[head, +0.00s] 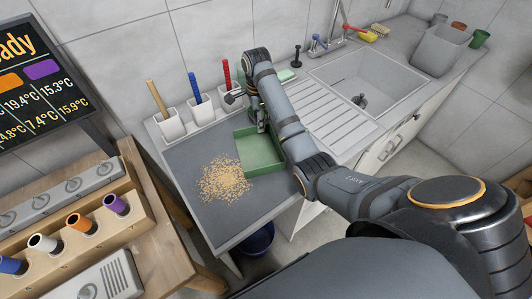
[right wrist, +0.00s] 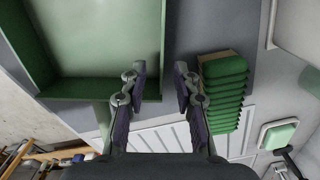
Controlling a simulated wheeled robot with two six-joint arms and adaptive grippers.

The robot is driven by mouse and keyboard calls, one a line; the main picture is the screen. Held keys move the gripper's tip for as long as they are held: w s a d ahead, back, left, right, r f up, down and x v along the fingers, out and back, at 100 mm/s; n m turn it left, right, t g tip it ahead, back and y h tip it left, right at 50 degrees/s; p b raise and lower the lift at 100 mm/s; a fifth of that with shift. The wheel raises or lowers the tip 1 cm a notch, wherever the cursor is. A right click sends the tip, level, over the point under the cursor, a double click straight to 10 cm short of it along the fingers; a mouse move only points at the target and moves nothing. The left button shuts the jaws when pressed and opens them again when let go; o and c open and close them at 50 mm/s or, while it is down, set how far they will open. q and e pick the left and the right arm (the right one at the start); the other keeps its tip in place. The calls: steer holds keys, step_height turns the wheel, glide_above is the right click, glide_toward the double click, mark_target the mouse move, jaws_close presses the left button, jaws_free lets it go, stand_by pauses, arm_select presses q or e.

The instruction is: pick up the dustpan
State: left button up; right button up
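The green dustpan (head: 262,152) lies on the grey counter beside a scatter of tan crumbs (head: 224,180). My right gripper (head: 258,118) hangs over the dustpan's back end, and my arm hides part of that area. In the right wrist view, the dustpan (right wrist: 98,40) fills the upper left, and a narrow green strip, perhaps its handle, runs down from its wall left of the fingers. My left gripper is not in view.
A ribbed green object (right wrist: 222,92) lies right of the fingers. White holders with a wooden, a blue (head: 194,86) and a red handle stand along the wall. The sink (head: 368,82) and ribbed drainboard (head: 330,118) are to the right. A wooden bench (head: 150,245) is at left.

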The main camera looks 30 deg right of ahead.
steer(key=f, duration=0.2)
steer(key=shift+w+f, duration=0.2)
steer(key=shift+f, duration=0.2)
steer(key=shift+r, duration=0.15)
steer(key=shift+s, duration=0.1)
jaws_close()
